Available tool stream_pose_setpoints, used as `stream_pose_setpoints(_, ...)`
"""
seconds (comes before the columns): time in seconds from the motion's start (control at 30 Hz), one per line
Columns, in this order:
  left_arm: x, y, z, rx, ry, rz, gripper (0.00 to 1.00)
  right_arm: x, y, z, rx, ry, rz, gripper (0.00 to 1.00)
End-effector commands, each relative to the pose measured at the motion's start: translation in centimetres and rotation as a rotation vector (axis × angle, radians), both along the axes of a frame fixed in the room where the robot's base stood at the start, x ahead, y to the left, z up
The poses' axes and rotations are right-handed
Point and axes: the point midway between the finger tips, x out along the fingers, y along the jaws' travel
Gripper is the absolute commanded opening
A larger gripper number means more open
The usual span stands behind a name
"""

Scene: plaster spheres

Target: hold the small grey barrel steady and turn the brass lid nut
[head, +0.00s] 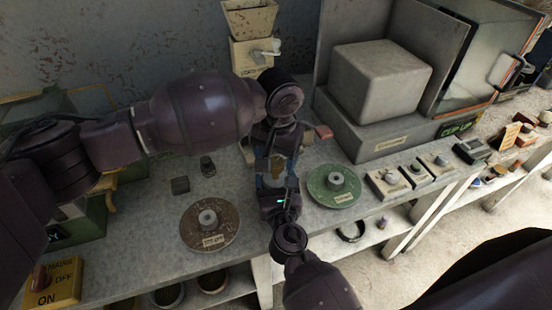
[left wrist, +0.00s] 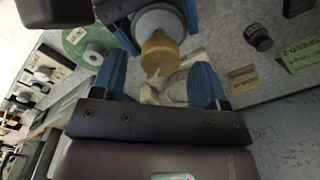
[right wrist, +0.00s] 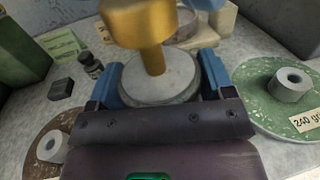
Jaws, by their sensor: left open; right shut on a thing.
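The small grey barrel (right wrist: 160,80) stands between the blue fingers of my right gripper (right wrist: 161,75), which is shut on it. The brass lid nut (right wrist: 140,20) sits on a stem on top of the barrel. In the left wrist view the nut (left wrist: 160,54) lies just beyond the fingertips of my left gripper (left wrist: 160,80), roughly midway between them. The left fingers are spread wide, with nothing between them. In the head view both grippers meet over the bench and largely hide the barrel; the nut shows only as a small brownish patch.
A brown disc (head: 194,237) and a green disc (head: 321,191), each with a grey hub, lie on the bench to either side. A large grey block (head: 381,78) stands behind right. Small boxes (head: 387,184) line the right. A small dark bottle (head: 208,167) stands left.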

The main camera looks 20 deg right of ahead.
Motion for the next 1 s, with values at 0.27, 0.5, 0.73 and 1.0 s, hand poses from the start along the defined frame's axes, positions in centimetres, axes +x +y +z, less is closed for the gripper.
stream_pose_setpoints(0.27, 0.02, 0.03, -1.44, 0.0, 0.0, 0.0, 0.67, 0.02, 0.01, 0.05, 0.0, -0.001, 0.0, 0.54)
stream_pose_setpoints(0.5, 0.02, 0.04, -1.44, 0.0, 0.0, 0.0, 0.64, 0.02, 0.01, 0.05, 0.0, -0.001, 0.0, 0.54)
stream_pose_setpoints(0.73, 0.02, 0.04, -1.42, 0.0, 0.0, 0.001, 0.29, 0.02, 0.01, 0.05, 0.0, -0.001, 0.0, 0.54)
stream_pose_setpoints(1.0, 0.02, 0.04, -1.41, 0.0, 0.0, -0.011, 0.18, 0.02, 0.01, 0.06, 0.0, -0.001, 0.0, 0.54)
